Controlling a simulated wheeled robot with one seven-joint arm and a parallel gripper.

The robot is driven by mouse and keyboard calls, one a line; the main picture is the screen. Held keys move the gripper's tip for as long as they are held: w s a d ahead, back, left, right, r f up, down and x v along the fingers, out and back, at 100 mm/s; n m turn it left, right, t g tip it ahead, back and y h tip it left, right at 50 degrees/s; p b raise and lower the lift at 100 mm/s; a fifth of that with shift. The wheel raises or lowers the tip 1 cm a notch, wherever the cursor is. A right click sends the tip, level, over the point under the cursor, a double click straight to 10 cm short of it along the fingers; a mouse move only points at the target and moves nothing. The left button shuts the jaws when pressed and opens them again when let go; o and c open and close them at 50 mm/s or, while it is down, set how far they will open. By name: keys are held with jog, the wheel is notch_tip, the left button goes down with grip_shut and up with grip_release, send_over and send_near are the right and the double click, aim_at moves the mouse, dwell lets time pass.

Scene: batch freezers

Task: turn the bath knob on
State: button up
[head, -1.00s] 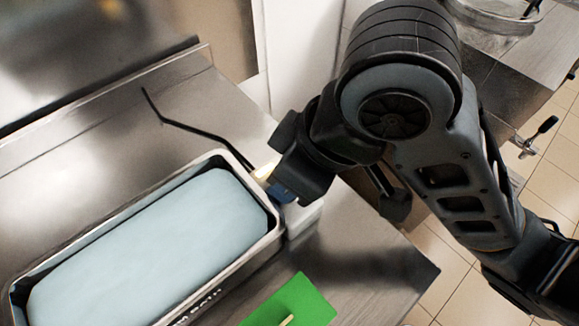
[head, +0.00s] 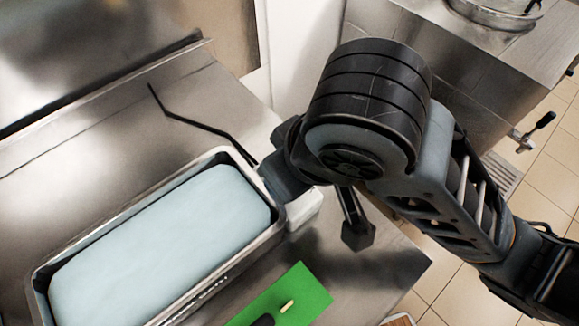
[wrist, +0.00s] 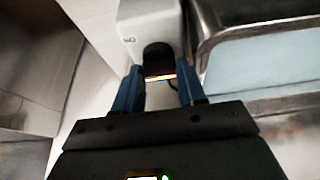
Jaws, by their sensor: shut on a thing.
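The bath is a steel tub (head: 180,305) filled with light blue liquid (head: 160,245), on the steel counter at the left of the head view. A white control box (head: 303,209) is at its right end. In the wrist view the white box (wrist: 148,22) is at top centre with a dark rounded knob (wrist: 157,53) on it. My gripper (wrist: 158,76) has its blue fingers on either side of this knob and is shut on it. In the head view my gripper (head: 284,186) is at the box, and my arm hides the knob.
A green board (head: 290,297) with a small tan piece and a dark item on it lies in front of the box. A thin black cable (head: 200,126) runs behind the tub. A second steel unit with a tap (head: 523,142) stands at the right.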

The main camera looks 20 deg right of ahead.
jog(key=o, duration=1)
jog(key=shift+o, duration=0.3)
jog(key=shift+f, duration=0.1)
